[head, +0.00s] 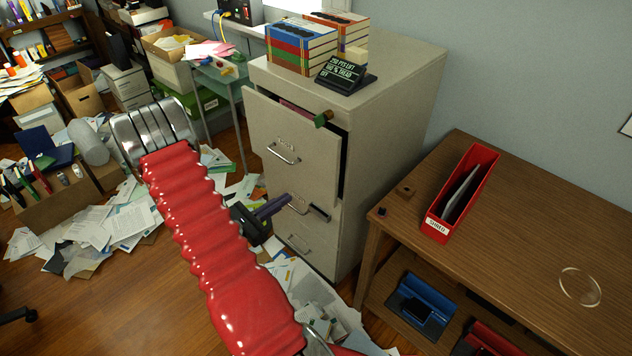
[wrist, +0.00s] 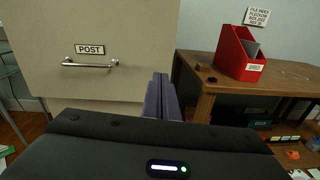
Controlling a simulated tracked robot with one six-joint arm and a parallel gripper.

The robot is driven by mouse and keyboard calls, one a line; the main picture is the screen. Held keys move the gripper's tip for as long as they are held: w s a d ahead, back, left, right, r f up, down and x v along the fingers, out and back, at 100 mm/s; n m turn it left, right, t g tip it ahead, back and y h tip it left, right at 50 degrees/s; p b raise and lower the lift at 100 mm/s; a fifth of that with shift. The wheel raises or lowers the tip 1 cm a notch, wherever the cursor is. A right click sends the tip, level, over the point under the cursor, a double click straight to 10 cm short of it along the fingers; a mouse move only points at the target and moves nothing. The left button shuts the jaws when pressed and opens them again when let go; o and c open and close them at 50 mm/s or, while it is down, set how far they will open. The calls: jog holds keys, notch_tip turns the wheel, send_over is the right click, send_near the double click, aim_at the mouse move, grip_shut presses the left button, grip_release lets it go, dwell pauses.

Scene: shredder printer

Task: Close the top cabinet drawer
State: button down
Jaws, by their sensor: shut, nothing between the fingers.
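The top drawer (head: 291,150) of the beige filing cabinet (head: 395,130) stands partly open, its front well out from the cabinet body. A metal handle is on its front. In the wrist view a beige drawer front (wrist: 120,30) carries a "POST" label (wrist: 90,48) above a handle (wrist: 90,63). My gripper (head: 283,202) has purple fingers, shut and empty, low before the cabinet and below the top handle in the head view. Its fingers (wrist: 161,97) show near that front's right edge in the wrist view. I cannot tell whether they touch it.
A green-tipped object (head: 323,118) sticks up at the open drawer's right edge. Books (head: 303,45) and a black sign (head: 345,73) stand on the cabinet. A wooden desk (head: 520,220) with a red file holder (head: 461,192) is at right. Papers (head: 110,225) litter the floor.

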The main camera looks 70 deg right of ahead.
aim_at(324, 174)
jog(key=shift+s+d+f+n+t+h, duration=0.1)
jog(key=shift+d+f+n+t+h, duration=0.2)
jog(key=shift+f, duration=0.35)
jog(key=shift+s+d+f+n+h, duration=0.1)
jog(key=shift+d+f+n, duration=0.15)
jog(key=shift+f+n, duration=0.25)
jog(key=shift+f, duration=0.1)
jog(key=x, duration=1.4)
jog(key=shift+d, duration=0.1)
